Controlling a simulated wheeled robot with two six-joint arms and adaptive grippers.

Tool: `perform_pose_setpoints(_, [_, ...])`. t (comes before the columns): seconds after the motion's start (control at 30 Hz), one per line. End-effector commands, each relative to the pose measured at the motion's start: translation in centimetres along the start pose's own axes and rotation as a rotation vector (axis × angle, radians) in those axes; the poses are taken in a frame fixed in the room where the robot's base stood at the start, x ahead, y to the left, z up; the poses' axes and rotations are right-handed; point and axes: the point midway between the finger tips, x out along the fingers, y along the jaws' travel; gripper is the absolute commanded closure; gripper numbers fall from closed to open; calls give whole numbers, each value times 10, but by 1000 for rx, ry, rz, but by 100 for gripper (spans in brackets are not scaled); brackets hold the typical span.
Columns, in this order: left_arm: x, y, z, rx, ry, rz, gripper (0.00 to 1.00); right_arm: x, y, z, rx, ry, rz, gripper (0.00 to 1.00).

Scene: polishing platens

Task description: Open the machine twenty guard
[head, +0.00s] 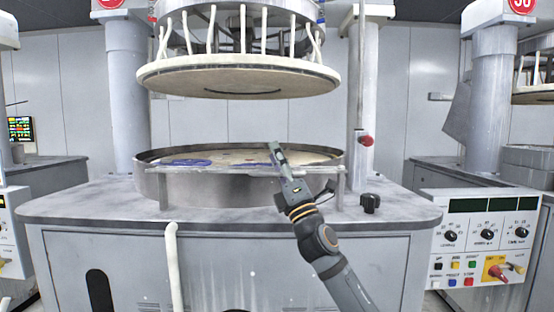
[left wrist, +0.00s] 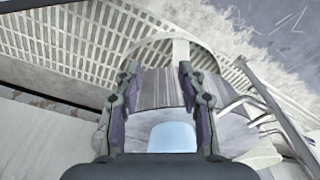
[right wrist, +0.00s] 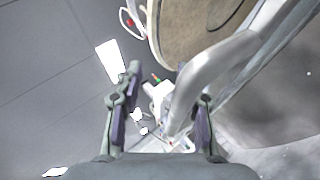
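The machine in the middle of the head view has a round steel basin (head: 230,190). The guard appears to be the pale horizontal rail (head: 215,171) across the basin's front, on short side posts. It is down at rim height. My right gripper (head: 275,149) reaches up from the lower right and overlaps the rail; contact cannot be told. In the right wrist view its fingers (right wrist: 168,88) stand apart, with a thick grey bar (right wrist: 225,70) passing beside the right finger. My left gripper (left wrist: 159,68) is outside the head view; its fingers are apart with nothing gripped.
A round upper platen (head: 238,78) hangs above the basin. A black knob (head: 370,203) stands right of the basin on the machine top. A control panel (head: 483,242) is at the right. A pale pipe (head: 174,265) runs down the machine front.

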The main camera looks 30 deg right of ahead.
Motion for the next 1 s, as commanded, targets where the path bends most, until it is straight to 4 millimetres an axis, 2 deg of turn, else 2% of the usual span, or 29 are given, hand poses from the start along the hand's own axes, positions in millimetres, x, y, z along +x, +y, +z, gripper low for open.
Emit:
perform_pose_setpoints(0.23, [1,0,1,0,-3,0,60,-10,-1,0,-5,2,-4,64])
perform_pose_setpoints(0.7, [1,0,0,0,-2,0,60,-69,-1,-1,-8,4,-3,64])
perform_pose_setpoints(1.0, [0,0,0,0,-2,0,60,-75,1,-1,0,1,3,64])
